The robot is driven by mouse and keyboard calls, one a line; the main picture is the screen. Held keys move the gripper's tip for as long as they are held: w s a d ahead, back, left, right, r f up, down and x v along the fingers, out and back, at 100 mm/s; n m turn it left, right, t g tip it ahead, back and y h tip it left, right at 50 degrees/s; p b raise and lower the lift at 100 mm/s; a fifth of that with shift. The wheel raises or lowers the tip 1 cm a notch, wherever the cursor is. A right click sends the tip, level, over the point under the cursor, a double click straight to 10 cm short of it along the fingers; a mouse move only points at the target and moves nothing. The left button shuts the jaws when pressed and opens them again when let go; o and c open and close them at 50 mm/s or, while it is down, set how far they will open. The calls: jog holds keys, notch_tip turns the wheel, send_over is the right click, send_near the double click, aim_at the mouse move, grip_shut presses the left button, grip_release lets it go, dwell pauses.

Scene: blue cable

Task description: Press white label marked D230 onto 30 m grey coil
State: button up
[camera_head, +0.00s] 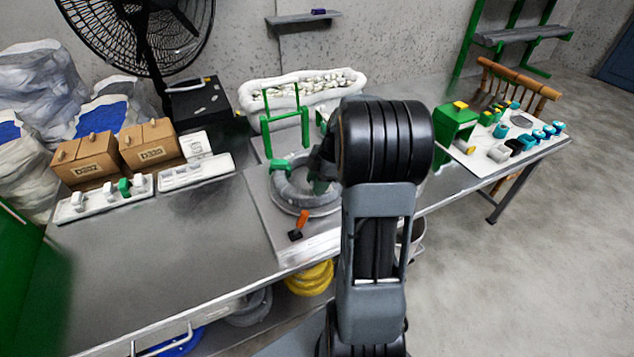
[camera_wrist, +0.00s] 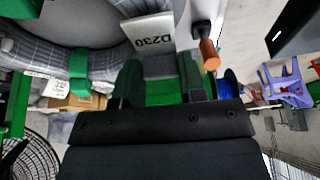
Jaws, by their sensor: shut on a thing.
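The grey coil (camera_head: 284,188) lies on a round plate on the metal bench in the head view. It also fills the upper left of the wrist view (camera_wrist: 50,45), with a green clip around it. The white label marked D230 (camera_wrist: 148,30) is just beyond my fingertips in the wrist view, overlapping the coil's edge. I cannot tell whether it touches the coil. My gripper (camera_wrist: 160,80) has green fingers shut on the label. In the head view the gripper (camera_head: 322,172) is at the coil's right side, mostly hidden by my wrist, and the label is not visible.
A green frame (camera_head: 286,125) stands behind the coil. An orange-handled tool (camera_head: 301,222) is in front of it. Cardboard boxes (camera_head: 88,160) and white trays (camera_head: 105,198) are at left. A long white bin (camera_head: 250,98) is behind. The bench's front left is clear.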

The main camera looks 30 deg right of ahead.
jog(key=shift+f+b, duration=0.65)
jog(key=shift+b, duration=0.3)
dwell(2.2)
jog(key=o, duration=1.1)
jog(key=shift+r, duration=0.1)
jog(key=shift+r+p, duration=2.15)
jog(key=shift+r, duration=1.4)
